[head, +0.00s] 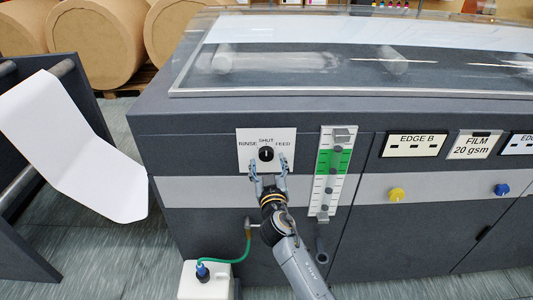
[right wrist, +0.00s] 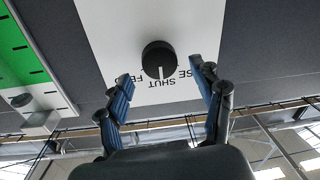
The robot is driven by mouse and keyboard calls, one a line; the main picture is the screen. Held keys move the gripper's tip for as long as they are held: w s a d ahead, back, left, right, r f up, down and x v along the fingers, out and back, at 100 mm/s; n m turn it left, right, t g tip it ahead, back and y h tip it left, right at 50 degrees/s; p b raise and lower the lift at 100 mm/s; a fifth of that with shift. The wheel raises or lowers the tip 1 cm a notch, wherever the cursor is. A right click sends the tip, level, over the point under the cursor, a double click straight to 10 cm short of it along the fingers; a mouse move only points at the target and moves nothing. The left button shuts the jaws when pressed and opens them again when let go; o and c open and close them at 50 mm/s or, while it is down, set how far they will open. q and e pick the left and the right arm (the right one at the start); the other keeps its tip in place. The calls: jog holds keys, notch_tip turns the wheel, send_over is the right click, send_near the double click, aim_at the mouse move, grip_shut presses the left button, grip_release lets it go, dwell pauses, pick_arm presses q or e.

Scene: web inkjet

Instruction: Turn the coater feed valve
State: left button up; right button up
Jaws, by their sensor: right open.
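The coater feed valve is a round black knob (head: 266,154) on a white plate (head: 245,158) marked RINSE, SHUT and FEED, on the front of the grey machine. In the right wrist view the knob (right wrist: 159,58) shows a white pointer line towards SHUT; the labels appear upside down there. My right gripper (head: 268,164) is open and empty in front of the plate. Its fingers stand one on each side below the knob, apart from it. In the right wrist view the open fingertips (right wrist: 160,73) leave the knob clear between and ahead of them. My left gripper is out of view.
A green and white gauge (head: 323,190) stands just right of the plate. A yellow knob (head: 397,195) and a blue knob (head: 502,189) sit further right. A white container (head: 205,284) with a green hose (head: 235,260) stands below left. A paper web (head: 85,150) hangs at left.

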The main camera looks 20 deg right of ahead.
aim_at(266, 156)
jog(key=shift+x, duration=1.55)
jog(key=c, duration=1.2)
jog(key=shift+o, duration=0.2)
jog(key=shift+n, duration=0.3)
jog(key=n, duration=0.5)
jog(key=shift+a, duration=0.15)
jog(key=n+g+p, duration=0.1)
jog(key=n, duration=0.4)
jog(key=shift+n, duration=0.4)
jog(key=shift+f, duration=0.1)
